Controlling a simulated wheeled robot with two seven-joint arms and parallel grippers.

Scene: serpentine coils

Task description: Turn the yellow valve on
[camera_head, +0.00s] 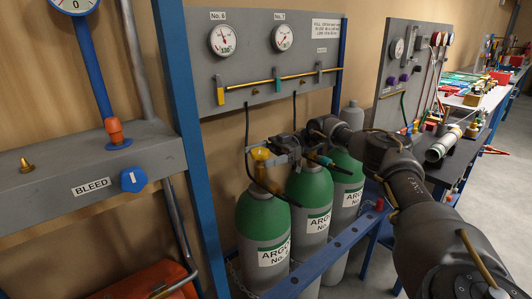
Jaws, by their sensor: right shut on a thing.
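The yellow valve (261,154) is a small yellow knob on top of the nearest green and grey argon cylinder (262,218). My right gripper (270,149) reaches in from the right across the cylinder tops and is shut on the yellow valve. The fingers partly cover the valve's right side, and its exact turn position cannot be read. My left gripper is not in view.
Two more argon cylinders (309,190) stand behind, with hoses near their necks. A blue rail (325,255) runs in front of them. A gauge panel (262,45) with a yellow pipe is above. A grey BLEED panel (90,175) with a blue knob is at left.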

